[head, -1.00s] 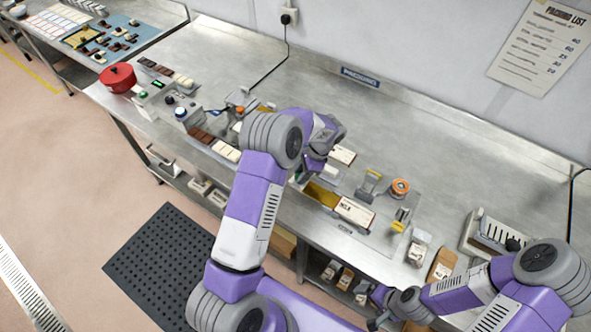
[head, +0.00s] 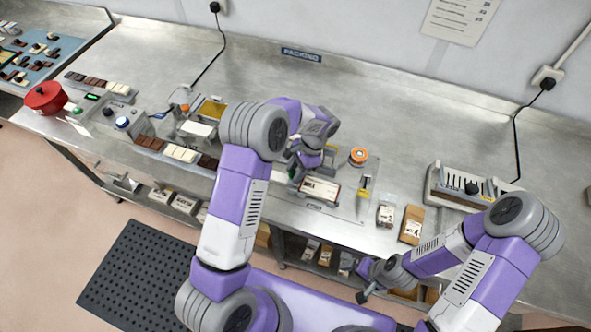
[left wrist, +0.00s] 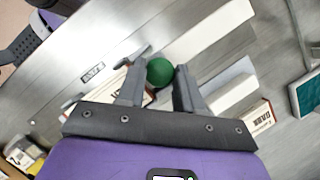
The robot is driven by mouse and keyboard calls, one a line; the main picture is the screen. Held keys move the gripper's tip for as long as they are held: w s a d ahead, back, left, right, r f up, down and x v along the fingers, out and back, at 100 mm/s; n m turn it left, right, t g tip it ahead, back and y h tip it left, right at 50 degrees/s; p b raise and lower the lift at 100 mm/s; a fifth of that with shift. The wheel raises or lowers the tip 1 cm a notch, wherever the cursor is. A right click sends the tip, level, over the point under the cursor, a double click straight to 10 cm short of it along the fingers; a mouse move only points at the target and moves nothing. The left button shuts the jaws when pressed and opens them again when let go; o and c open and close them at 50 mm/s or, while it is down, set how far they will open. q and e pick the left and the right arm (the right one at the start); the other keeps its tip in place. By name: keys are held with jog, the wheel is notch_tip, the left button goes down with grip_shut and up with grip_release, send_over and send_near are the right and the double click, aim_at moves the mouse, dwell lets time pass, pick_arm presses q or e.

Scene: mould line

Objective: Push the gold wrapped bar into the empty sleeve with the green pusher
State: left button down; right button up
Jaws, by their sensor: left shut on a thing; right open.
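My left gripper (head: 297,172) is shut on the green pusher; its round green knob (left wrist: 160,72) shows between the fingers in the left wrist view. In the head view the pusher is hidden by my gripper and wrist. The white and brown printed sleeve (head: 319,190) lies on the packing plate, close to the right of my left gripper. It is partly hidden behind my fingers in the left wrist view (left wrist: 102,91). The gold wrapped bar cannot be made out in either current view. My right gripper (head: 363,296) is open and empty, low in front of the bench.
An orange-topped round container (head: 358,156) and a yellow-tipped upright part (head: 365,187) stand right of the sleeve. Small packs (head: 385,215) and a slotted rack (head: 470,186) are further right. The bench's back is clear.

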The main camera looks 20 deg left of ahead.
pick_arm(q)
jog(key=c, duration=0.8)
grip_release()
jog(key=shift+d, duration=0.25)
jog(key=shift+o, duration=0.2)
jog(key=shift+r, duration=0.1)
jog(key=v, duration=0.7)
jog(key=shift+r, duration=0.2)
jog(key=shift+w+d, duration=0.1)
